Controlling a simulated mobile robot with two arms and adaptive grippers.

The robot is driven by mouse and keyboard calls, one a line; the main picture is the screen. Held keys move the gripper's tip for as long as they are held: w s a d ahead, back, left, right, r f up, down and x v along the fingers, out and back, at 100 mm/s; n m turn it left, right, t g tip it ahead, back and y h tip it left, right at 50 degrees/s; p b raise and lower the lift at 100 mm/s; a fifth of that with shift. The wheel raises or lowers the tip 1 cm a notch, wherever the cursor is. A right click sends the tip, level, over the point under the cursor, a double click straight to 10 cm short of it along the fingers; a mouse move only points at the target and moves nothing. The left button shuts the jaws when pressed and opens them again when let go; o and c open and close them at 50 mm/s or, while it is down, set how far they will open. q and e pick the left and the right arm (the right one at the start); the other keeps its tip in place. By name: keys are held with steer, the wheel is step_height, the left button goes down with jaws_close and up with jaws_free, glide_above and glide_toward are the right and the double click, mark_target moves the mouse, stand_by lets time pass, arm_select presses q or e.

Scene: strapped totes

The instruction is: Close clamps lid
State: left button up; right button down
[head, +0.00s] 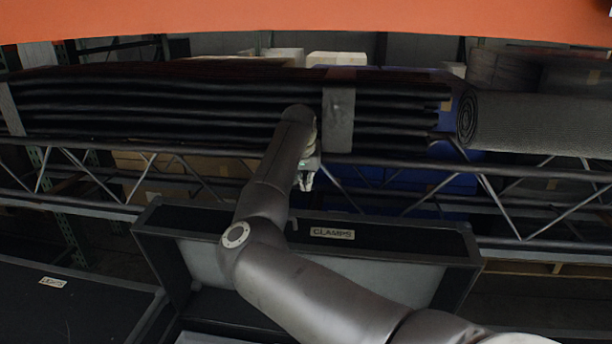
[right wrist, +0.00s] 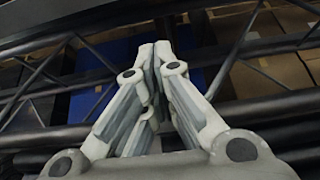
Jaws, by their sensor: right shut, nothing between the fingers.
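The clamps tote (head: 455,285) is a dark box in the lower middle of the head view, with a "CLAMPS" label (head: 332,233) on a dark strip along its far upper side. Grey panels show below that strip, within dark edges. I cannot tell clearly which part is the lid or how far it stands open, since my right arm crosses in front. My right gripper (head: 307,174) is above and beyond the labelled strip, apart from it in the picture. In the right wrist view its fingers (right wrist: 162,50) are together and empty. My left gripper is not in view.
A second dark tote (head: 75,305), labelled "LIGHTS", lies at lower left. Behind the gripper are a metal truss rack (head: 490,190), a strapped stack of black sheets (head: 180,105) and a grey roll (head: 540,125). An orange beam (head: 300,18) crosses the top.

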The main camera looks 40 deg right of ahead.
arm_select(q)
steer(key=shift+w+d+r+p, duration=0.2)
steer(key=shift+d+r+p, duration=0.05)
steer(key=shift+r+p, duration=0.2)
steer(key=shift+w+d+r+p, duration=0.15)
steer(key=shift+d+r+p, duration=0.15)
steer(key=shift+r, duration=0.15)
arm_select(e)
step_height(320, 180, down, 6)
steer(key=shift+s+a, duration=0.25)
steer(key=shift+s, duration=0.05)
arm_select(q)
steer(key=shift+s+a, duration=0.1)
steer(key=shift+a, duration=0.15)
arm_select(e)
steer(key=shift+f, duration=0.1)
